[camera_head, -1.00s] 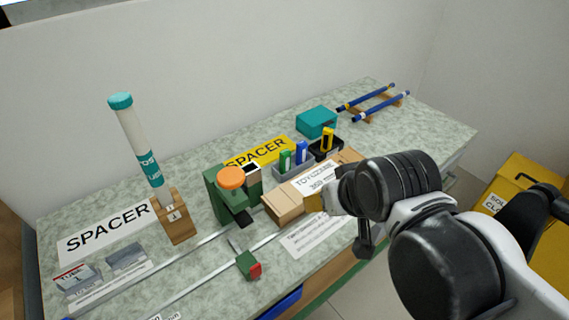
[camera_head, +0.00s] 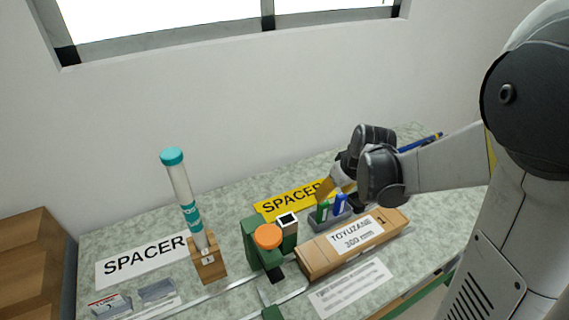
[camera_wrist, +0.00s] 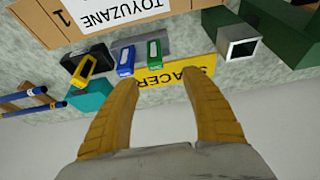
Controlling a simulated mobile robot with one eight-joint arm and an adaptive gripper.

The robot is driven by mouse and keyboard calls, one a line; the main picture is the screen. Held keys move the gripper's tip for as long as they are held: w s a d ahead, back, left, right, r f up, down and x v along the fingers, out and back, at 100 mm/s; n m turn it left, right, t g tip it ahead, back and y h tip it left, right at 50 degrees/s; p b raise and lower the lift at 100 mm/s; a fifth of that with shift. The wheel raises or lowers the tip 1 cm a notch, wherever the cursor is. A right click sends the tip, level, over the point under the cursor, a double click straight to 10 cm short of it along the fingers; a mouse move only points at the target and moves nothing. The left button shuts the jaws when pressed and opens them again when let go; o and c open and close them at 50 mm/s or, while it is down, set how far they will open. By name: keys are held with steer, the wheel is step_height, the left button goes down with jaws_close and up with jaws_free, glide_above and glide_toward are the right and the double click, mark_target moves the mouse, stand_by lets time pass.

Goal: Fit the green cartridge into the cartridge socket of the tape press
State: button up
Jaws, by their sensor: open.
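The green cartridge (camera_head: 322,211) stands in a grey holder (camera_head: 334,219) beside a blue cartridge (camera_head: 341,204). The green cartridge also shows in the wrist view (camera_wrist: 154,53), beyond and between my fingertips. The tape press (camera_head: 254,240) is green with an orange knob (camera_head: 268,237), left of the holder. A square white-rimmed dark opening (camera_head: 287,220) is at the press; it seems to be the cartridge socket and shows in the wrist view (camera_wrist: 243,48). My gripper (camera_head: 328,188) is open and empty, with yellow fingers, above and behind the green cartridge. In the wrist view my fingers (camera_wrist: 160,82) are well apart.
A long TOYUZANE carton (camera_head: 352,245) lies in front of the holder. A yellow SPACER sign (camera_head: 290,200) lies behind. A yellow cartridge (camera_wrist: 85,68) sits in a black holder. A teal box (camera_wrist: 92,95) and blue rods (camera_wrist: 35,108) are nearby. A capped tube (camera_head: 182,195) stands left.

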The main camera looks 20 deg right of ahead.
mark_target(325, 204)
steer(key=b+x, duration=0.1)
steer(key=x, duration=0.3)
steer(key=b+x, duration=0.2)
steer(key=x, duration=0.2)
steer(key=d+b+x, duration=0.1)
steer(key=x, duration=0.4)
steer(key=shift+d+f+b, duration=0.1)
steer(key=shift+b, duration=0.3)
steer(key=shift+s, duration=0.1)
jaws_close()
